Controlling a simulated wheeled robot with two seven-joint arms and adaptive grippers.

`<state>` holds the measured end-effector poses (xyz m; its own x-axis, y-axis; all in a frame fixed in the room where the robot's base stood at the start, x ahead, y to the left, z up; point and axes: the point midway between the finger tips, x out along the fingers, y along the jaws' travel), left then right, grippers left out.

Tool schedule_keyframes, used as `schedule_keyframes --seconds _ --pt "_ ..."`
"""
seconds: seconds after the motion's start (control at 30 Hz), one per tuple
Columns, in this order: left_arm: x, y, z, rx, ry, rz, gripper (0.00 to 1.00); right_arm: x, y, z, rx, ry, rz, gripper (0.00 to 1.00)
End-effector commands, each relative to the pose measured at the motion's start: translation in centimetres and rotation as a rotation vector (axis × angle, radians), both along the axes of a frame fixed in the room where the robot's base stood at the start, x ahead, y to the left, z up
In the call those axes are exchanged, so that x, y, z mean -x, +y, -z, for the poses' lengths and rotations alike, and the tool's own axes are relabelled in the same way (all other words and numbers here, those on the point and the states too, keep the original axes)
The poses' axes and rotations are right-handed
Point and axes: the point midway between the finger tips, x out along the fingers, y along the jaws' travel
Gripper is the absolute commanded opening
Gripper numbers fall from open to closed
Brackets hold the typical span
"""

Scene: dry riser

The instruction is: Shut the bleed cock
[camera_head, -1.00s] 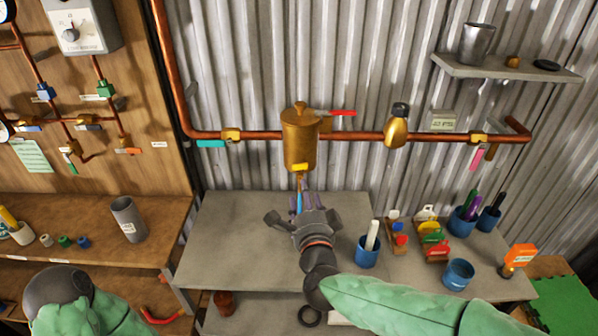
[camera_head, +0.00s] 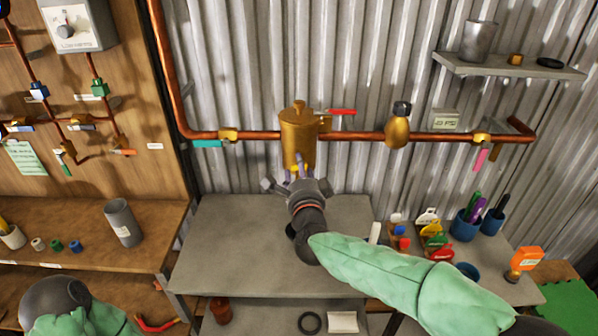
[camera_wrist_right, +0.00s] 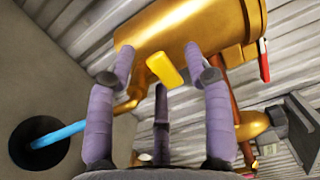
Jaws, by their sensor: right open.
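The brass vessel (camera_head: 298,135) hangs on the copper pipe. In the right wrist view the same vessel (camera_wrist_right: 190,30) has a small yellow lever (camera_wrist_right: 167,69) at its lower end, which looks like the bleed cock. A brass spout (camera_wrist_right: 128,106) sticks out below it, and a blue stream (camera_wrist_right: 68,132) runs from it to a dark round opening (camera_wrist_right: 38,143). My right gripper (camera_head: 296,172) is open just below the vessel. In the right wrist view its purple fingers (camera_wrist_right: 163,82) stand around the lever; contact is unclear. My left gripper is out of view.
A red lever (camera_head: 341,112) is right of the vessel, and a teal lever (camera_head: 207,144) is to the left on the pipe. A brass bulb (camera_head: 397,130) is farther right. The grey bench (camera_head: 225,240) is clear at left; coloured tags and blue cups (camera_head: 465,227) stand at right.

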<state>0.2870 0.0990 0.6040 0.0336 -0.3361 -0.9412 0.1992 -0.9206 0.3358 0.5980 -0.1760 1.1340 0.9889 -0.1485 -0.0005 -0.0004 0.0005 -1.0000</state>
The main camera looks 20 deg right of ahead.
Motion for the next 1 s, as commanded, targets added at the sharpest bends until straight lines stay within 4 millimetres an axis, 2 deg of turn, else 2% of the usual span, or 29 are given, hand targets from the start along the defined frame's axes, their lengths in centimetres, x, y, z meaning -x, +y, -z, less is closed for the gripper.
schedule_keyframes --seconds 0.13,0.43,0.47,0.63,0.83,1.0 --pt "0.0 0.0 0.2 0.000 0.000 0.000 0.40 -0.8 -0.1 0.1 0.000 0.001 0.000 0.52" --pt "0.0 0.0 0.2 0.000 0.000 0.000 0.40 -1.0 -0.2 0.0 0.000 0.000 0.000 0.52" --pt "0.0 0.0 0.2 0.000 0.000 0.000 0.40 -1.0 -0.2 0.0 0.000 0.000 0.000 0.49" --pt "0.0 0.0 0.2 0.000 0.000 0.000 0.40 -1.0 -0.2 0.0 0.000 0.000 0.000 0.01" --pt "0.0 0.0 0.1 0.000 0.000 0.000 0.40 -1.0 -0.1 0.0 0.000 0.000 0.004 0.00" --pt "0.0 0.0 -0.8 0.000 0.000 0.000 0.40 -1.0 0.1 -0.1 0.001 0.002 0.061 0.00"
